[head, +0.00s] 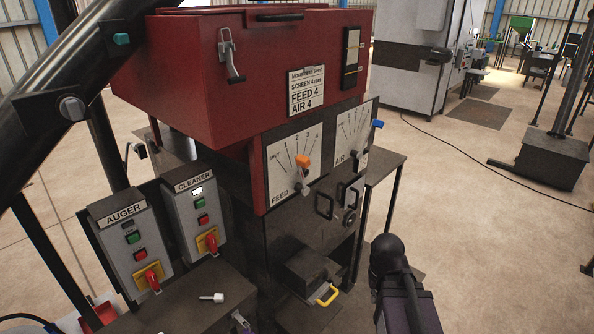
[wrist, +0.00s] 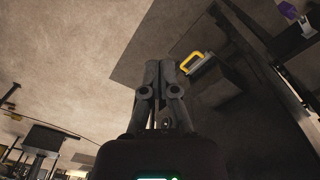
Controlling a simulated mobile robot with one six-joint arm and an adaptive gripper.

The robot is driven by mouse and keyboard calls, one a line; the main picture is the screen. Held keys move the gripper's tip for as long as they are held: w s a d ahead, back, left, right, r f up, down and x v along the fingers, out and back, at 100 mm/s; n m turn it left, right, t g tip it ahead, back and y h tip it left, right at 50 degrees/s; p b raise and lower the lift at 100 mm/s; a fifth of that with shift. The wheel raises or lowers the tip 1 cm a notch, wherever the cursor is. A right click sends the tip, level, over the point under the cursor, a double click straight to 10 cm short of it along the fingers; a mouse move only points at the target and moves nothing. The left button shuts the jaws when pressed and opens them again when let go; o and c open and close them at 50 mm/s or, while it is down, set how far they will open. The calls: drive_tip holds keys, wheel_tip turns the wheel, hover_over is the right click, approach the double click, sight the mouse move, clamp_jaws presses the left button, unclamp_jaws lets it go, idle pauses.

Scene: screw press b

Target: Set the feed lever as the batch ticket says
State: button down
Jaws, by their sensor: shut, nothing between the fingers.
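The batch ticket (head: 306,91) on the red hopper reads FEED 4 and AIR 4, with a screen line above and a first line too small to read surely. The feed lever (head: 302,161) has an orange knob and stands nearly upright on the white FEED scale (head: 282,176), marked SHUT to 4. Its knob points around 2 to 3; the exact mark is hard to tell. My gripper (wrist: 160,66) is shut and empty in the wrist view, pointing over the floor near a yellow handle (wrist: 190,62). I cannot make out its fingers in the head view.
The AIR lever (head: 378,124) has a blue knob leaning right, beside the feed scale. The AUGER box (head: 130,240) and CLEANER box (head: 197,215) stand at left. The yellow-handled drawer (head: 326,295) is low in front. Open floor lies at right.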

drive_tip(key=w+h, duration=0.1)
drive_tip(key=m+t+h+b, duration=0.4)
drive_tip(key=m+t+h, duration=0.4)
drive_tip(key=t+h, duration=0.65)
approach(302, 165)
drive_tip(key=s+a+f+t+y, duration=0.2)
drive_tip(key=s+a+y, duration=0.1)
drive_tip(key=s, duration=0.3)
drive_tip(key=shift+w+r+h, duration=0.1)
drive_tip(key=shift+w+h, duration=0.1)
drive_tip(key=shift+h, duration=0.05)
drive_tip(key=shift+w+d, duration=0.1)
drive_tip(key=shift+d, duration=0.05)
drive_tip(key=p+x, duration=0.3)
drive_tip(key=x, duration=1)
drive_tip(key=shift+w+d+r+p, duration=0.2)
drive_tip(key=shift+w+r+p, duration=0.05)
drive_tip(key=shift+w+p, duration=0.05)
